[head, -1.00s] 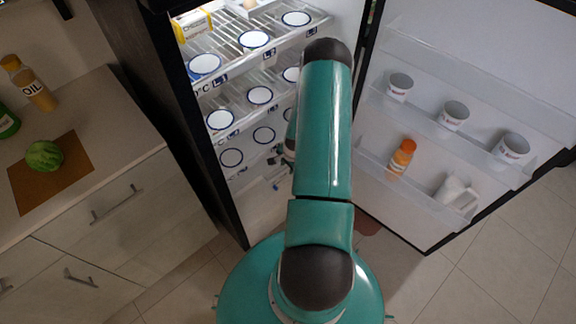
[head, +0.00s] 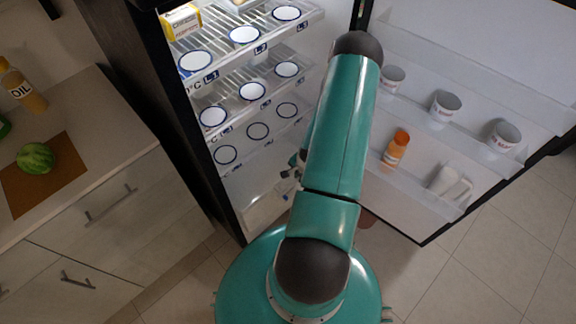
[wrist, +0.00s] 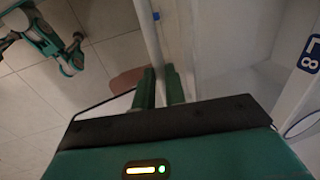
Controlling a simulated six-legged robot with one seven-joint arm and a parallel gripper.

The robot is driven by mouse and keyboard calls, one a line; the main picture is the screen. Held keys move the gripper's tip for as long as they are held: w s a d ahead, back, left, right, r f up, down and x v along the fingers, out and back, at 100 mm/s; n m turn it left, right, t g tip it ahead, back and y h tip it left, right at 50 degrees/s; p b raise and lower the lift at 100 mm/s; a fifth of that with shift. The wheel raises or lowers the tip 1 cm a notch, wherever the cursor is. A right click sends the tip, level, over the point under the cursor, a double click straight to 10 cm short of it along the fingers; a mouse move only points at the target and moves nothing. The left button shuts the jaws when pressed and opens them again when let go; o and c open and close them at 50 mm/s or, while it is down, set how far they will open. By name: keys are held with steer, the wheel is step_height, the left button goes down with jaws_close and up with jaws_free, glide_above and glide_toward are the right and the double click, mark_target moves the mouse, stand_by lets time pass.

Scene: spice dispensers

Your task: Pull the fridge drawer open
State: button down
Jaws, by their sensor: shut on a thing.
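The fridge drawer (head: 264,208) is the pale bin at the bottom of the open fridge in the head view, partly hidden by my arm. In the wrist view its thin white front edge (wrist: 150,35) runs down between the two green fingers of my gripper (wrist: 160,88). The gripper is shut on this edge. The pale drawer surface (wrist: 215,45) lies to the right of it and the floor to the left. In the head view the gripper (head: 290,178) is small and mostly hidden beside my arm. How far out the drawer stands is hard to tell.
Fridge shelves (head: 240,95) with several round blue-rimmed items are above the drawer. The open fridge door (head: 455,60) on the right holds mugs and an orange bottle (head: 396,148). A counter (head: 75,110) with a watermelon (head: 36,158) stands left. Tiled floor (head: 470,270) is clear at the lower right.

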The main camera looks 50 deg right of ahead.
steer(key=s+a, duration=0.1)
steer(key=s, duration=1.1)
steer(key=shift+a, duration=0.15)
steer(key=c, duration=1.5)
jaws_free()
steer(key=shift+w, duration=0.1)
steer(key=shift+o, duration=0.2)
steer(key=shift+r, duration=0.1)
step_height(320, 180, up, 13)
steer(key=s, duration=0.2)
steer(key=shift+s+a+r, duration=0.15)
steer(key=shift+s+r, duration=0.05)
steer(key=shift+s, duration=0.15)
